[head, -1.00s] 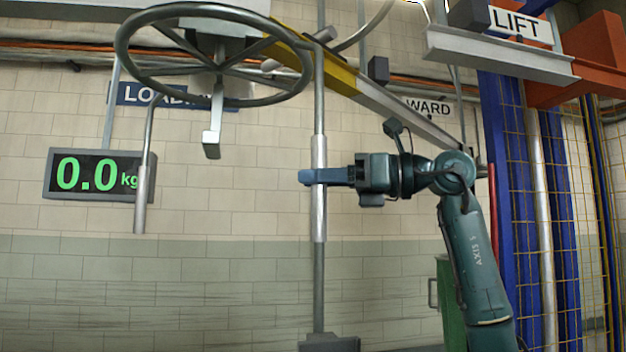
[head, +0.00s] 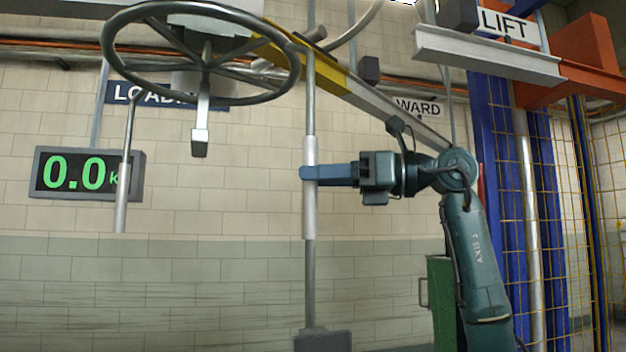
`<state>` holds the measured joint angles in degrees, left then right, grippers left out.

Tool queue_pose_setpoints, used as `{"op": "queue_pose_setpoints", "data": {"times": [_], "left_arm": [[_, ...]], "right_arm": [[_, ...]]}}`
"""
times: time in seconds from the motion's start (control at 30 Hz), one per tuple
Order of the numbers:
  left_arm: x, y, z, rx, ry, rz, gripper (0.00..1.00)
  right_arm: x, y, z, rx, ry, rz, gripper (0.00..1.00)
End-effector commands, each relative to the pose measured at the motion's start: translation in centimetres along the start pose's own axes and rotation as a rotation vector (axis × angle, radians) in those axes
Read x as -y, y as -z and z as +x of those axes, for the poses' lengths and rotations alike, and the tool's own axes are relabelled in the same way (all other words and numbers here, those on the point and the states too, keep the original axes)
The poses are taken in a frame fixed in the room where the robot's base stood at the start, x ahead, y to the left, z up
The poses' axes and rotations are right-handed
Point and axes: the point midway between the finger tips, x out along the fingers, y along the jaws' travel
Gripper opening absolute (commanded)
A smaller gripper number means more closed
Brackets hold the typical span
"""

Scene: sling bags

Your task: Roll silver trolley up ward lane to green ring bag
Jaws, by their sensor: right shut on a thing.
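My right gripper (head: 311,174) comes in from the right and is shut on the pale sleeve (head: 309,212) of an upright hanging pole. The pole's top meets the overhead beams near the wheel's right rim, and a dark block (head: 323,340) shows at its foot. A grey and yellow overhead rail (head: 398,110) slopes down rightward past the WARD sign (head: 418,108). I cannot pick out the silver trolley for certain. No green ring bag shows. My left gripper is not in view.
A large spoked wheel (head: 205,73) hangs at upper left, with a hooked rod (head: 124,180) below it. The LOAD sign and a display (head: 82,173) reading 0.0 are behind. At right stand blue posts, yellow mesh and the LIFT sign (head: 510,27). A green cabinet (head: 441,300) is low down.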

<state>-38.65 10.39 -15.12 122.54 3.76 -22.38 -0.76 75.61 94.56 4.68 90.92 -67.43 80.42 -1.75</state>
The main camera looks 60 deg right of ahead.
Motion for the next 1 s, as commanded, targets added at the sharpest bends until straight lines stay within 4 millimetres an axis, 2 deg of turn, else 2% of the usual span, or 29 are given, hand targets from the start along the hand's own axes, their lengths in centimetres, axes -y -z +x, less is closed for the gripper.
{"op": "queue_pose_setpoints", "data": {"times": [0.03,0.3,0.5,0.7,1.0], "left_arm": [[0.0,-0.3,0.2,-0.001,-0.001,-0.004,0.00],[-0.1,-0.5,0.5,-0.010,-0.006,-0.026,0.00],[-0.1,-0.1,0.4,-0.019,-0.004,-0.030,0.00],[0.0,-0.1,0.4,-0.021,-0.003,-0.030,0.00],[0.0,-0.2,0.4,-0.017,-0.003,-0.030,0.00]], "right_arm": [[-0.2,0.0,-1.4,0.009,0.001,-0.004,0.42],[0.0,0.1,-7.5,0.005,0.004,0.000,0.42],[0.1,0.1,-10.6,0.002,0.003,0.001,0.42],[0.1,0.1,-11.7,0.002,0.002,-0.001,0.42],[0.1,0.1,-11.7,0.001,0.002,0.000,0.42]]}}
